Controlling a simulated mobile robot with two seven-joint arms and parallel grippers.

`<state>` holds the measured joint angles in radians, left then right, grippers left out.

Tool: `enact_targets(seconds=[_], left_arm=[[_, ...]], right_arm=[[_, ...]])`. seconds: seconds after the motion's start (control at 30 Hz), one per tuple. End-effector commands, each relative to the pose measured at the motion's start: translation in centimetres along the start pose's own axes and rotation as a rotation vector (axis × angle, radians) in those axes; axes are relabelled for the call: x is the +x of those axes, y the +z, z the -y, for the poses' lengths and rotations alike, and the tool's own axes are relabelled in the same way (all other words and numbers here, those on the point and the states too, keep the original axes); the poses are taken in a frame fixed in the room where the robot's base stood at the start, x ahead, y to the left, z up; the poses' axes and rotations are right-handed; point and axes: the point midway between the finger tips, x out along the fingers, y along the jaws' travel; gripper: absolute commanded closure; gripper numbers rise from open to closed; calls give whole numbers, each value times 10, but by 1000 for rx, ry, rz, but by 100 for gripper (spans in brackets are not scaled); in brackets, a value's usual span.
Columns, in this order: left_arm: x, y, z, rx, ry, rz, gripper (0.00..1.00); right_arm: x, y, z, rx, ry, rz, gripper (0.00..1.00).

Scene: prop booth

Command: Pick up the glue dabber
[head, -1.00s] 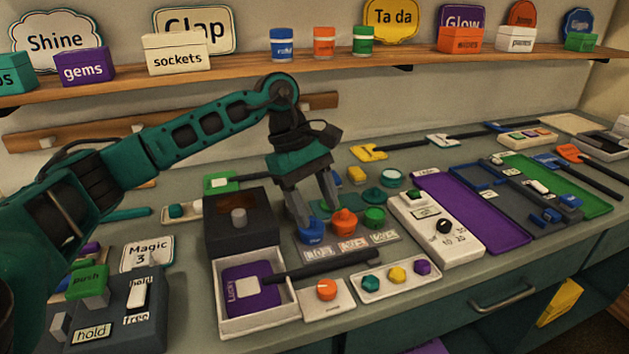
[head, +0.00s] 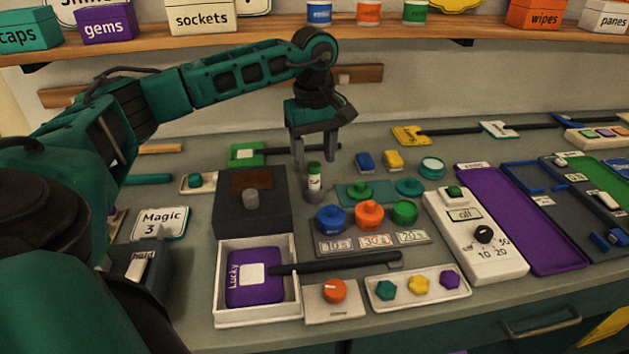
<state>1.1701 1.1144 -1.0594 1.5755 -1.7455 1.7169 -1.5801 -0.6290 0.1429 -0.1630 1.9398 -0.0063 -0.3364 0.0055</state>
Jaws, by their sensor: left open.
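A small upright bottle with a green top and a pale label, which looks like the glue dabber (head: 314,182), stands on the counter just right of the dark box. My left gripper (head: 315,158) is open and empty. Its two fingers point down, with the tips around the level of the bottle's green top in the picture. I cannot tell whether they touch it or how far they are in depth. My right gripper is not in view.
The dark box (head: 227,215) stands close on the left, above a white tray (head: 256,316) with a purple sign. Blue (head: 331,219), orange (head: 369,215) and green (head: 404,212) pots stand in front right. Blue (head: 365,162) and yellow (head: 393,160) blocks lie behind right.

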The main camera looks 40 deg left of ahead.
Motion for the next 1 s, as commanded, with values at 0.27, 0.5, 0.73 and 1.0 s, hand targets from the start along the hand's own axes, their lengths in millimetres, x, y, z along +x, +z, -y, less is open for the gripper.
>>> enact_targets(seconds=[0.27, 0.5, 0.73, 1.0], left_arm=[[40, 2, 1, -1, -4, 2, 43], [51, 2, 1, 0, -1, 1, 43], [51, 2, 1, -1, -1, 1, 52], [51, 2, 1, -1, -1, 1, 78]], right_arm=[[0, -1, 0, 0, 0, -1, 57], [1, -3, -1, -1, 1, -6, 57], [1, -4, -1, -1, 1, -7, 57], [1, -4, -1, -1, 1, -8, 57]])
